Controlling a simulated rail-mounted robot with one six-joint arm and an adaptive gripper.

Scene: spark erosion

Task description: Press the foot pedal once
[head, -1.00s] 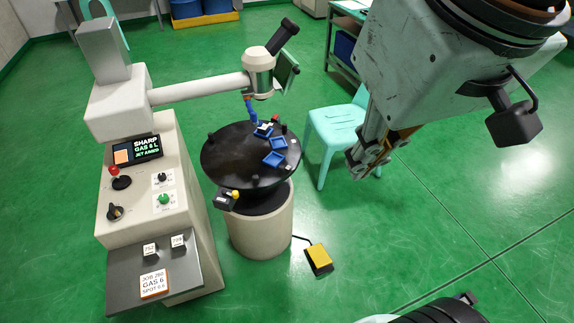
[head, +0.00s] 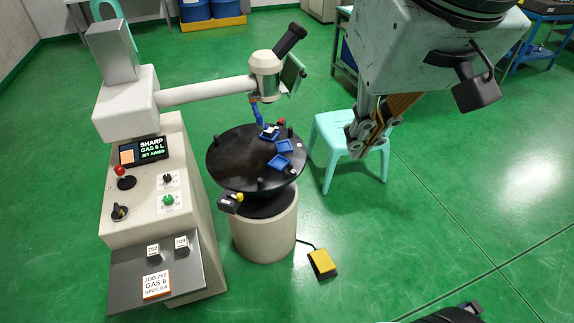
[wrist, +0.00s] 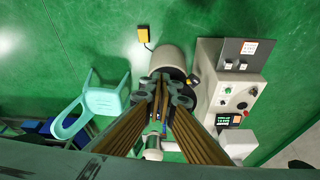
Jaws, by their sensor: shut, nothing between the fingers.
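The yellow foot pedal (head: 322,263) lies on the green floor to the right of the round pedestal, with a dark cable running to the pedestal. It also shows in the wrist view (wrist: 145,36), near the top, apart from my gripper. My gripper (head: 357,150) points down, shut and empty, high above the floor in front of the pale green chair in the head view. In the wrist view my gripper (wrist: 165,85) covers part of the round table and pedestal. Nothing touches the pedal.
The machine console (head: 165,200) stands at the left. Its arm reaches over the black round table (head: 235,160), which carries blue trays, on a beige pedestal (head: 265,235). A pale green chair (head: 330,130) stands behind my gripper. The floor right of the pedal is open.

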